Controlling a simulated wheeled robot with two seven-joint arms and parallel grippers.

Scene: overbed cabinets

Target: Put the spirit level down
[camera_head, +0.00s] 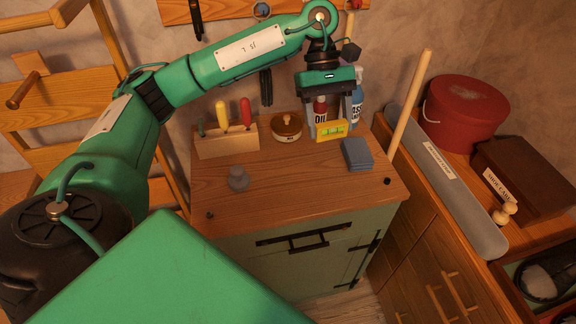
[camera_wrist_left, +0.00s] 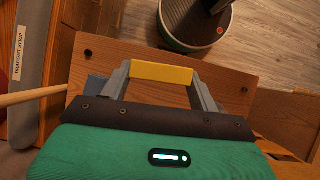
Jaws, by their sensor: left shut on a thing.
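My left gripper (camera_head: 332,125) points down and is shut on the level, one finger at each end. In the left wrist view the level (camera_wrist_left: 161,74) is a yellow bar between the two grey fingers of my gripper (camera_wrist_left: 162,82). I cannot tell whether its underside touches the wood. My right gripper is not in view.
A grey-blue block (camera_head: 357,154) lies just right of the level. A round tin (camera_head: 287,128), bottles (camera_head: 357,98) and a tool rack (camera_head: 228,138) stand at the back. A grey knob-like object (camera_head: 238,179) sits front left. The middle and front right are mostly clear.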

